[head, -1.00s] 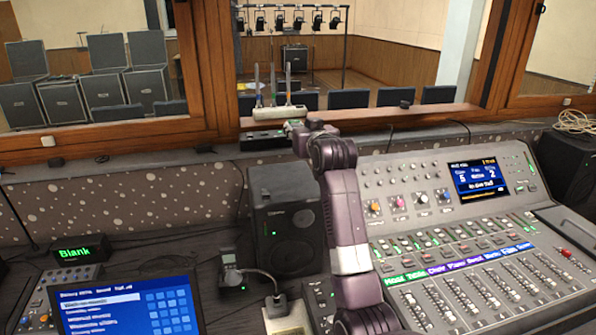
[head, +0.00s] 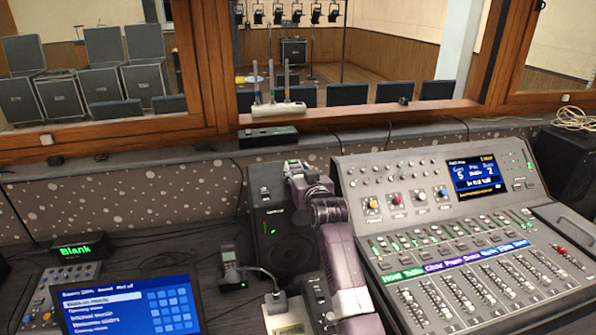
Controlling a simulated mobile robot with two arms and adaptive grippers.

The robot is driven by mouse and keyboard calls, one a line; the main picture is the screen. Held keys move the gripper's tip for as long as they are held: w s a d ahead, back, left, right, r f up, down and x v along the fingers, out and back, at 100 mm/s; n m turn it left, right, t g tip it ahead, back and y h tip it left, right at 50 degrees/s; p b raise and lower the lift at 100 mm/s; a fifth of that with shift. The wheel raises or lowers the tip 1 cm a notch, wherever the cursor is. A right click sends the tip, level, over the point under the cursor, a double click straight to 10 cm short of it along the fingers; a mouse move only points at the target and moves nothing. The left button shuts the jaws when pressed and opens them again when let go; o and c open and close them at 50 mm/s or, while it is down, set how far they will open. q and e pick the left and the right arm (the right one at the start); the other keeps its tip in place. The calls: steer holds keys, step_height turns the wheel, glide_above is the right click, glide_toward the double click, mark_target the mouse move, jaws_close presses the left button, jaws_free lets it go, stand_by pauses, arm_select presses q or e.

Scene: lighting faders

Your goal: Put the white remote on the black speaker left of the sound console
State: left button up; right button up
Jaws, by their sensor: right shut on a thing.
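The black speaker (head: 266,228) stands left of the sound console (head: 405,185), with a small green light on its front. My right arm reaches up from the bottom, between the speaker and the console. My right gripper (head: 292,168) is at the speaker's upper right part in the picture and overlaps it. It is shut on a small pale thing, which I take to be the white remote; the gripper hides most of it. I cannot tell whether it touches the speaker. My left gripper is not in view.
A handheld radio (head: 231,268) stands in front of the speaker. A laptop screen (head: 128,305) and a green-lit "Blank" display (head: 84,252) are at left.

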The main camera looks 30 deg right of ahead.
steer(key=shift+f, duration=0.1)
steer(key=o, duration=1.2)
steer(key=shift+o, duration=0.2)
steer(key=shift+s+a, duration=0.15)
steer(key=shift+s, duration=0.35)
steer(key=b+v, duration=0.1)
steer(key=v, duration=1)
steer(key=shift+b, duration=0.3)
